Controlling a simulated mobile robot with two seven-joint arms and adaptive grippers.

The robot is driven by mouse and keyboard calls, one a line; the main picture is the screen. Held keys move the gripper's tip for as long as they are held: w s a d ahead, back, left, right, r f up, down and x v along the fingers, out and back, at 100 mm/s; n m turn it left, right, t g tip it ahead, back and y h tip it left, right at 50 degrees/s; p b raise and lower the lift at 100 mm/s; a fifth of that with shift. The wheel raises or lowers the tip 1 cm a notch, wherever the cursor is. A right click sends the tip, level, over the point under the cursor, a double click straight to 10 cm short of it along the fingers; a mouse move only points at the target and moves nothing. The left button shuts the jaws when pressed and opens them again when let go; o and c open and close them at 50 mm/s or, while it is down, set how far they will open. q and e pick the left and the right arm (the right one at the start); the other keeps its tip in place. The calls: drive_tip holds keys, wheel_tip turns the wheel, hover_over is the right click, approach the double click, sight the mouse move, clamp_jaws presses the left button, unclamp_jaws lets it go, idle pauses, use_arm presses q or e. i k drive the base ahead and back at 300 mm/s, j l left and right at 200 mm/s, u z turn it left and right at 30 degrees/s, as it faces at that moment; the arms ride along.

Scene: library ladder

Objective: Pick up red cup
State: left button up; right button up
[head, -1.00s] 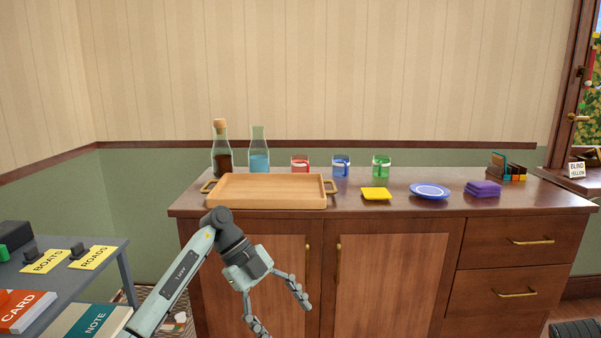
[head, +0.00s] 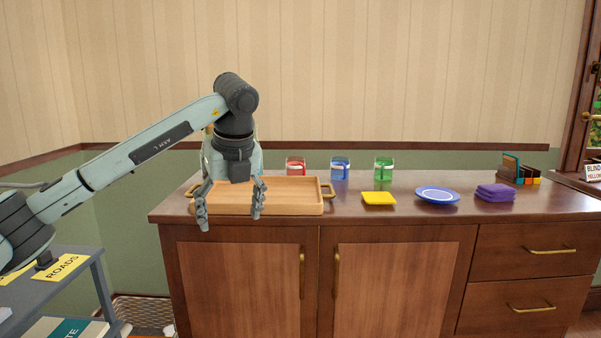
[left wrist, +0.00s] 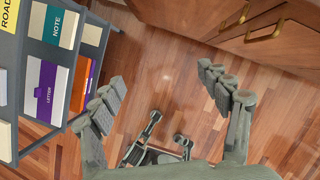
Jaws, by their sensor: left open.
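The red cup (head: 296,166) stands upright on the cabinet top behind the wooden tray, at the left end of a row of cups. My left gripper (head: 230,212) is open and empty. It points down at the front left of the tray, to the left of the red cup and nearer to me. In the left wrist view, the spread fingers of my left gripper (left wrist: 170,100) show above the wooden floor, with nothing between them. The red cup is not in the left wrist view. My right gripper is not in view.
The wooden tray (head: 292,197) lies in front of the red cup. A blue cup (head: 340,169) and a green cup (head: 383,169) stand to its right. A yellow item (head: 378,198), a blue plate (head: 437,195) and purple cloths (head: 495,192) lie farther right. My arm hides the bottles.

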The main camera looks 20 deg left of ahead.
sight(295, 167)
drive_tip(key=i, duration=1.75)
